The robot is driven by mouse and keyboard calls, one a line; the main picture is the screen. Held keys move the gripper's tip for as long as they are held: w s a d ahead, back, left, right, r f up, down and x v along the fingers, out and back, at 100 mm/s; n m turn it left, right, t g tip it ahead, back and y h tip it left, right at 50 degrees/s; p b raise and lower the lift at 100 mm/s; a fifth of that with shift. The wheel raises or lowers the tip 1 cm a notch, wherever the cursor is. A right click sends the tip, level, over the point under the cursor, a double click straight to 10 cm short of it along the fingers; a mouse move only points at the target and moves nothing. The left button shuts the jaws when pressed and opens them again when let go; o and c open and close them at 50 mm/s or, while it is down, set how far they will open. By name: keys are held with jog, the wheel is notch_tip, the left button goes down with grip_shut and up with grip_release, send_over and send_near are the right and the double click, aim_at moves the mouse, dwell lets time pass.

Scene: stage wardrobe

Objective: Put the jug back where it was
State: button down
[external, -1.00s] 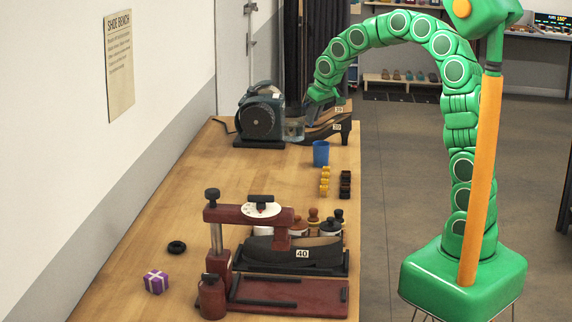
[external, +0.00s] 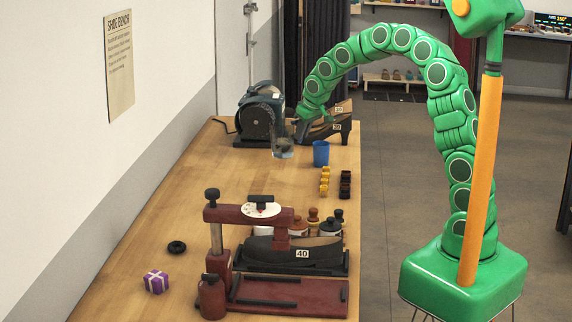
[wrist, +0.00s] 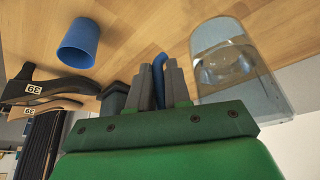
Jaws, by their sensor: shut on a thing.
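The jug (external: 282,146) is clear and see-through, and hangs at my gripper (external: 298,128) on the near side of the grinder. In the wrist view the jug (wrist: 232,62) is to the right of my gripper (wrist: 160,72), whose fingers are shut on a blue strip that looks like the jug's handle. The jug appears tilted in the external view. Whether its bottom touches the bench is hard to tell. A blue cup (external: 321,153) stands apart to its right; it also shows in the wrist view (wrist: 78,44).
A dark green grinder (external: 262,118) stands just behind the jug. Shoes (external: 330,131) marked 39 lie to the right. Yellow and black small pieces (external: 325,180), bottles and a red shoe press (external: 275,290) are nearer. The bench (external: 200,185) is clear to the left.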

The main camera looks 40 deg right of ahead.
jog(key=shift+w+a+f, duration=0.1)
jog(key=shift+w+f, duration=1.35)
jog(key=shift+f, duration=0.35)
jog(key=shift+w+a+f, duration=0.1)
jog(key=shift+w+f, duration=1.4)
jog(key=shift+f, duration=0.25)
jog(key=shift+w+a+f, duration=0.1)
jog(key=shift+w+f, duration=1.35)
jog(key=shift+f, duration=0.35)
jog(key=shift+f, duration=0.1)
jog(key=c, duration=1.1)
grip_release()
